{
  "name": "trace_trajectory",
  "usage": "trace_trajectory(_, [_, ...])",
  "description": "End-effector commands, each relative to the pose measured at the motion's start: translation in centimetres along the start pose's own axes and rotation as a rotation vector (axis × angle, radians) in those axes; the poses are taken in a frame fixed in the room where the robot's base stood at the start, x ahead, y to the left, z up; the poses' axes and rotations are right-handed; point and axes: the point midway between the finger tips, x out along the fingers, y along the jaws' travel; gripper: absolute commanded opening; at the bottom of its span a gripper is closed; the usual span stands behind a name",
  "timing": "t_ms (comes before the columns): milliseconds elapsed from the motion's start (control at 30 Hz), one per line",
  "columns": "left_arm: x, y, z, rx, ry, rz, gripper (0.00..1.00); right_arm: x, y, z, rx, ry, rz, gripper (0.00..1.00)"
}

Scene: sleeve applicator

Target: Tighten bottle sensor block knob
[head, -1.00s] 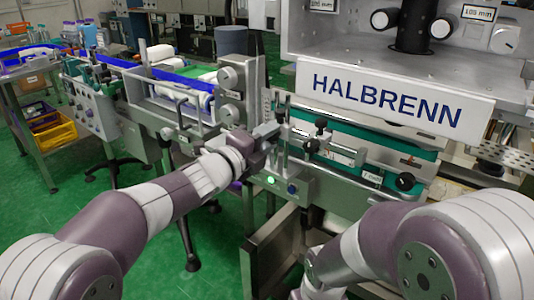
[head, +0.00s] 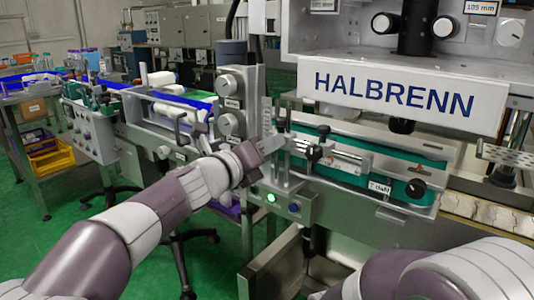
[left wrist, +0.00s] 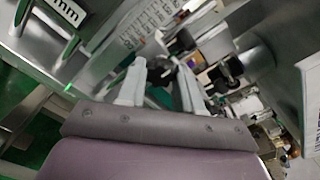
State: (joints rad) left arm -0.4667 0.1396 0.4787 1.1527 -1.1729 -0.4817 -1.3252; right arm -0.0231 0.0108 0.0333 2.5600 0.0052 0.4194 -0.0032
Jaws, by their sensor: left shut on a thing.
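My left gripper (head: 276,143) reaches in to the metal sensor bracket (head: 281,172) at the front of the conveyor. Its fingers are shut on a small dark knob, mostly hidden by the fingers in the head view. In the left wrist view the two pale fingers of the gripper (left wrist: 161,72) stand either side of this dark knob (left wrist: 158,74). Whether the knob has turned cannot be told. My right gripper is out of view; only part of my right arm shows at bottom right.
An upright scale (head: 267,114) stands just behind the left gripper. Black clamp knobs (head: 314,153) and a rail lie close to its right, with a larger black knob (head: 415,188) further along. The HALBRENN machine panel (head: 387,92) overhangs behind. A green-lit button (head: 271,197) is below.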

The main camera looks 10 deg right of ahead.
Motion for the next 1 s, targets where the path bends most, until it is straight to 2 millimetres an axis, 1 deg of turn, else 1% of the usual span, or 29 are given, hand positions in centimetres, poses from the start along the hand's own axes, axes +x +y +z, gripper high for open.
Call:
trace_trajectory(200, [0.0,-0.04,0.03,0.03,-0.001,-0.001,0.04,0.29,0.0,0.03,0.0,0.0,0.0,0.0])
trace_trajectory(567, [0.0,-0.07,0.07,0.034,-0.001,-0.001,0.04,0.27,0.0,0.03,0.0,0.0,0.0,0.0])
trace_trajectory(600, [0.0,-0.08,0.07,0.034,-0.001,-0.001,0.38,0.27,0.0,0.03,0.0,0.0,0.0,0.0])
trace_trajectory(667, [0.0,-0.07,0.07,0.034,-0.001,-0.001,0.57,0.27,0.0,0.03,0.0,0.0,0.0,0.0])
trace_trajectory(700, [0.0,-0.07,0.07,0.033,-0.001,-0.001,0.6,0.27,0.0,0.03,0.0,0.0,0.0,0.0])
trace_trajectory(1000, [-0.26,-0.01,0.04,0.032,0.0,0.0,0.6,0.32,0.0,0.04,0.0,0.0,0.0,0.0])
